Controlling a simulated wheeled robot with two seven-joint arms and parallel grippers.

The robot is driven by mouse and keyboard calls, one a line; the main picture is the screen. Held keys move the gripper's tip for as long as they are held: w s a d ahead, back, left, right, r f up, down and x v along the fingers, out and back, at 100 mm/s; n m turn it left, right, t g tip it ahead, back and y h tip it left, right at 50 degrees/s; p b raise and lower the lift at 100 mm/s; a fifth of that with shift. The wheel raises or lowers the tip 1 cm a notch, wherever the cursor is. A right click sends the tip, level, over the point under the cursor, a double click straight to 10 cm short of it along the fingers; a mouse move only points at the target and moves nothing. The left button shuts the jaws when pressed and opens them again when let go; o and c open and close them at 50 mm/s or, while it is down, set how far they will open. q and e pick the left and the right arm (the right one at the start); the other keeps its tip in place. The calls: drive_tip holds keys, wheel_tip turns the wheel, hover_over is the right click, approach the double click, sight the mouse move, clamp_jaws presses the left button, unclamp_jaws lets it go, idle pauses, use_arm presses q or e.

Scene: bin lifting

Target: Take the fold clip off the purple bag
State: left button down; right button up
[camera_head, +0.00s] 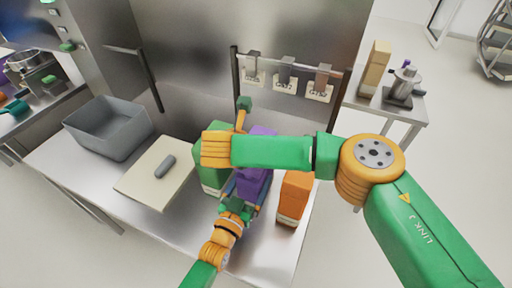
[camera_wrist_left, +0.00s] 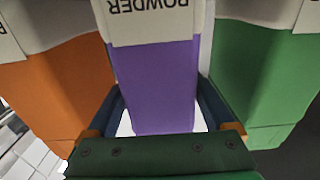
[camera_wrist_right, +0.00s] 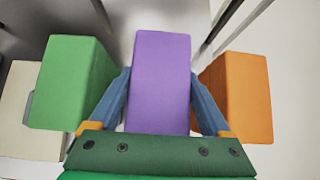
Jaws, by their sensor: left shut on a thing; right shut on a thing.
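The purple bag (camera_head: 262,132) stands between a green bag (camera_head: 212,176) and an orange bag (camera_head: 295,192), partly hidden behind my right forearm. My left gripper (camera_wrist_left: 160,88) has its blue fingers along both sides of the purple bag (camera_wrist_left: 157,75), near its upside-down POWDER label. In the head view my left gripper (camera_head: 246,188) is low at the bag's front. I cannot make out the fold clip on the bag.
A cream board (camera_head: 140,186) with a small grey piece (camera_head: 165,167) lies on the steel table (camera_head: 95,185), left of the green bag. A grey bin (camera_head: 83,130) is farther left. A rail behind holds three hanging pieces with labels (camera_head: 285,86). The orange and green bags flank the fingers closely.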

use_arm(q)
drive_tip(key=shift+f, duration=0.2)
use_arm(e)
wheel_tip(320, 180, up, 4)
use_arm(q)
unclamp_jaws()
drive_tip(key=shift+w, duration=0.1)
use_arm(e)
drive_tip(key=shift+w+f, duration=0.1)
drive_tip(key=shift+w, duration=0.05)
use_arm(q)
drive_tip(key=v, duration=1.2)
